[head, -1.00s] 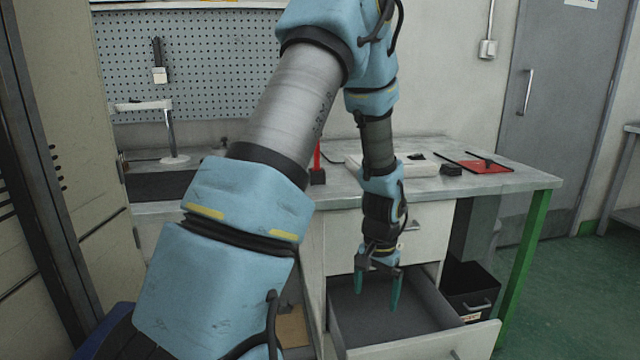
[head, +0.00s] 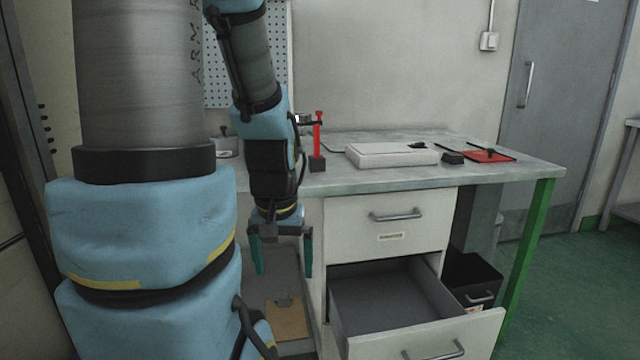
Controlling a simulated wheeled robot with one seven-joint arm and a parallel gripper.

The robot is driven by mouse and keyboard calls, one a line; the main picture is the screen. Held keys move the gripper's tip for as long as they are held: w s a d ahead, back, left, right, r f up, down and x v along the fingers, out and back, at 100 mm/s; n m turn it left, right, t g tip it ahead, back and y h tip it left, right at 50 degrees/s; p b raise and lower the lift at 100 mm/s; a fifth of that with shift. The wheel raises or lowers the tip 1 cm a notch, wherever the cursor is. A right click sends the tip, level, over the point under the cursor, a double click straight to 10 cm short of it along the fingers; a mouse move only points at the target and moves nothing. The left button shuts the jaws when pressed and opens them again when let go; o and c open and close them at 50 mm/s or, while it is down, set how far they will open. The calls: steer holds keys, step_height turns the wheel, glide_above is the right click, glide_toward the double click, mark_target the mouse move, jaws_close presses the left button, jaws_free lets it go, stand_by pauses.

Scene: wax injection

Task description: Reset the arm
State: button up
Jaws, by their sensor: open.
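My gripper (head: 283,262) hangs down with its two teal fingers spread apart and nothing between them. It is in front of the workbench, to the left of the open drawer and below the bench top's level. My blue and grey arm fills the left side of the view and hides part of the bench and sink area behind it.
The lower drawer (head: 385,322) is pulled out and looks empty; the upper drawer (head: 385,225) is shut. On the bench top (head: 500,172) are a white case (head: 390,155), a red mat (head: 488,156) and a red upright tool (head: 317,140). A black bin (head: 474,278) stands under the bench.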

step_height(320, 180, up, 19)
steer(key=p, duration=1.8)
steer(key=shift+r, duration=0.15)
